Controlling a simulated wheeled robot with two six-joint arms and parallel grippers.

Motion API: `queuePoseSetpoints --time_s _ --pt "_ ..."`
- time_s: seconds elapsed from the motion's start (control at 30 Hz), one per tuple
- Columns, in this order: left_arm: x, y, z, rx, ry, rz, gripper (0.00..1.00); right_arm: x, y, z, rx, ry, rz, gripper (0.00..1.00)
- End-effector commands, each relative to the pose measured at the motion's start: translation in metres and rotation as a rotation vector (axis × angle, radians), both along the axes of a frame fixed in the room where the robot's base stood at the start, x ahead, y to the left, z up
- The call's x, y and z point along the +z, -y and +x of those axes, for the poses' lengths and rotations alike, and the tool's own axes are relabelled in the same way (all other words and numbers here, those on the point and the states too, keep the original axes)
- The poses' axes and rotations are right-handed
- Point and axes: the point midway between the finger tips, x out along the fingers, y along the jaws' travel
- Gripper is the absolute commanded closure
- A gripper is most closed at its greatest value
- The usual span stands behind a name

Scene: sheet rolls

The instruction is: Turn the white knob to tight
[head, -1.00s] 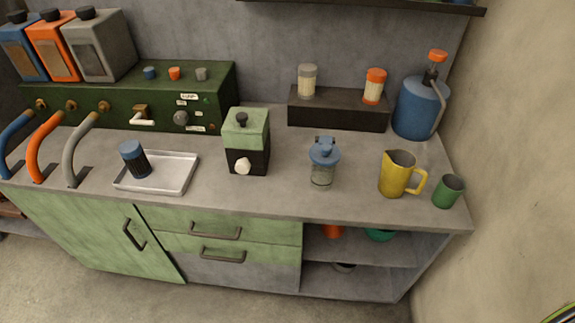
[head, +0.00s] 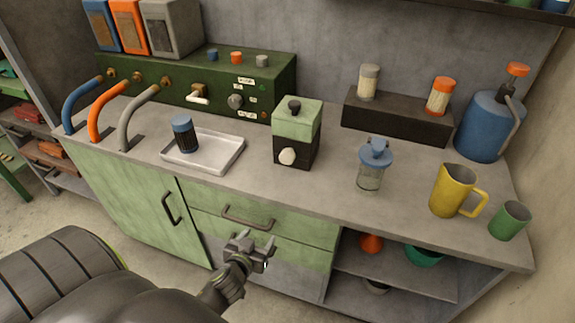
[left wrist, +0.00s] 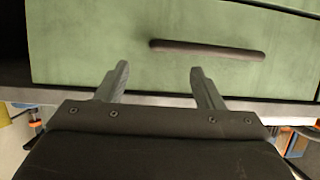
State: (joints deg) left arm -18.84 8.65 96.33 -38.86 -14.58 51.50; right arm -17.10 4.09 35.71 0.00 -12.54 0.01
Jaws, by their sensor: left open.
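The white knob (head: 287,156) is on the black lower front of a small box with a pale green top (head: 297,120), which stands on the counter. No marking for tight is readable at the knob. My left gripper (head: 257,238) is open and empty. It is in front of the drawers, below the counter top and well apart from the knob. In the left wrist view the open fingers (left wrist: 160,68) point toward a green drawer front with a dark handle (left wrist: 207,48). The knob is not in that view. My right gripper is not in view.
The counter (head: 320,190) also holds a tray (head: 218,160) with a dark blue-topped jar (head: 184,133), a blue-lidded glass jar (head: 370,172), a yellow jug (head: 452,192) and a green cup (head: 510,221). Drawer handles (head: 247,217) stick out below. Counter space before the knob is clear.

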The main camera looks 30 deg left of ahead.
Motion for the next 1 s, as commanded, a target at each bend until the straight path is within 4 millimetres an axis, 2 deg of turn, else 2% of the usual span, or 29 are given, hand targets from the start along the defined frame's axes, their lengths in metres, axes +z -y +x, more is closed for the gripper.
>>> queuePoseSetpoints --time_s 0.03,0.1,0.2,0.33,0.43,0.57,1.0 --pt "0.025 0.001 0.009 -0.001 0.079 0.000 0.39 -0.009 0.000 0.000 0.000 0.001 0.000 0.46" --pt "0.061 0.004 0.017 -0.001 0.175 -0.006 0.39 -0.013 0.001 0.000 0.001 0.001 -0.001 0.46" --pt "0.103 0.007 0.022 -0.003 0.282 -0.016 0.39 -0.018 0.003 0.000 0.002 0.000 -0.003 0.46" --pt "0.136 0.011 0.022 -0.006 0.366 -0.026 0.39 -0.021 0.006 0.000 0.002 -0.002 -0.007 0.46" --pt "0.146 0.011 0.024 -0.008 0.392 -0.029 0.39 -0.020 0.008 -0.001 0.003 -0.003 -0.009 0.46" --pt "0.150 0.009 0.035 -0.009 0.398 -0.028 0.39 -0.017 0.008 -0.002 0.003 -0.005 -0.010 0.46" --pt "0.150 -0.010 0.115 -0.009 0.395 -0.028 0.39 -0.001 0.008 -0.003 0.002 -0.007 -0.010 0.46"
